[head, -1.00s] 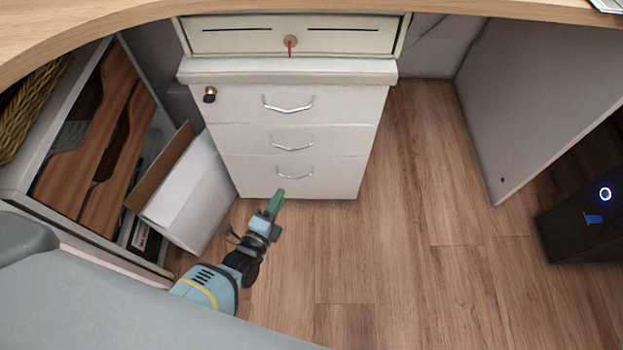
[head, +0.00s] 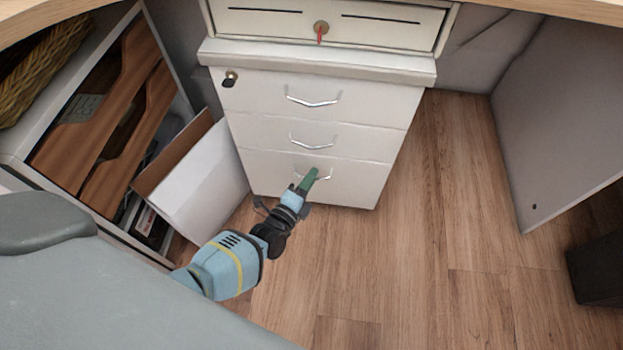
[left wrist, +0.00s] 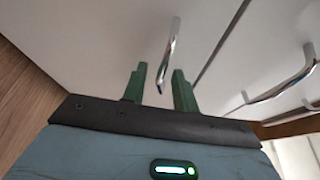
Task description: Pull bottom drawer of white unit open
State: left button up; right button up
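The white drawer unit (head: 265,100) stands under the desk with its three drawers shut. Its bottom drawer (head: 275,178) has a silver bar handle (head: 327,177). My left gripper (head: 310,177) is in front of that handle and covers part of it in the head view. In the left wrist view my left gripper (left wrist: 160,84) has two green fingers apart, with the handle (left wrist: 172,50) between and just beyond their tips. Whether the fingers touch it I cannot tell. The middle drawer's handle (left wrist: 285,85) shows at the right there. My right gripper is not in view.
An open cardboard box (head: 200,185) stands close to the left of the unit. A shelf with wooden organisers (head: 120,110) is further left. A black box-like object (head: 597,268) stands at the right. The wooden floor (head: 430,240) before the unit is clear.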

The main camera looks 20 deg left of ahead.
pick_arm(q)
jog(key=shift+w, duration=0.35)
grip_shut()
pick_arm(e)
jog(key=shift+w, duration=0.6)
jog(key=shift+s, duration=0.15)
